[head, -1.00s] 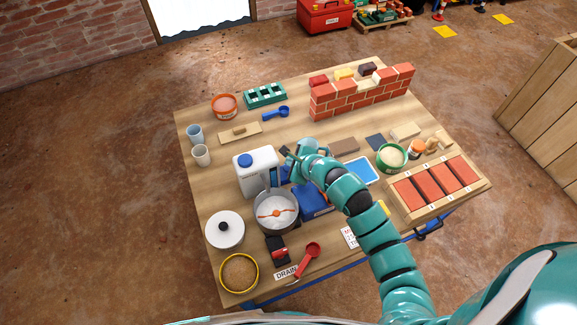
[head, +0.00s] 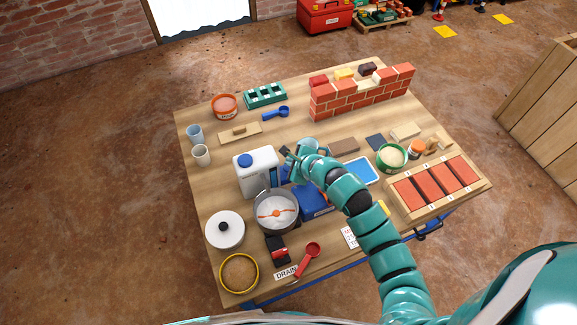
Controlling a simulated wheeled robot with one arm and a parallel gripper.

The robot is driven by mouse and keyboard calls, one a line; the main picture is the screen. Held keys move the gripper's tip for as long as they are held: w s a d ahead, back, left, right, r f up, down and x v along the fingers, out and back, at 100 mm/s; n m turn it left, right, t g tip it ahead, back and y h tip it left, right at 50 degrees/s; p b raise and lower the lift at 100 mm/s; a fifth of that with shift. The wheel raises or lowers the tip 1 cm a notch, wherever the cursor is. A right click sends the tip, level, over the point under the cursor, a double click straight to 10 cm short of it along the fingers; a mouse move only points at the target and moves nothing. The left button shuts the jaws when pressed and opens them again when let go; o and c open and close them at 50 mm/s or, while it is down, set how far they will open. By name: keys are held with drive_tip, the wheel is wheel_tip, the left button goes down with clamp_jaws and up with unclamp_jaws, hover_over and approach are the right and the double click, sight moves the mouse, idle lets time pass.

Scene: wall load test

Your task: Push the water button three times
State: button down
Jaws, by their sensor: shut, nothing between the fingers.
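My gripper (head: 288,155) is at the upper right of the white water container (head: 256,175) with the blue cap, above the middle of the table. Its fingers are small and dark in this view, and nothing shows between them. A blue part (head: 286,173) shows just below the gripper, between the container and my arm. I cannot make out a water button; my wrist or the container may hide it. A metal mixing pot (head: 277,228) with an orange paddle stands in front of the container, beside a blue base (head: 316,203).
A white lidded pot (head: 225,230), a sand bowl (head: 239,273) and a red scoop (head: 308,259) lie at the front left. A brick wall (head: 362,94) stands at the back right. A wooden brick tray (head: 437,187) is at the right. The table's left back has some free room.

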drive_tip(key=shift+f, duration=0.15)
drive_tip(key=shift+f, duration=0.25)
drive_tip(key=shift+f, duration=0.7)
idle(0.9)
drive_tip(key=shift+r, duration=0.2)
drive_tip(key=shift+r+p, duration=0.95)
drive_tip(key=shift+p, duration=0.2)
wheel_tip(320, 180, up, 5)
drive_tip(key=p, duration=0.4)
drive_tip(key=shift+r, duration=0.1)
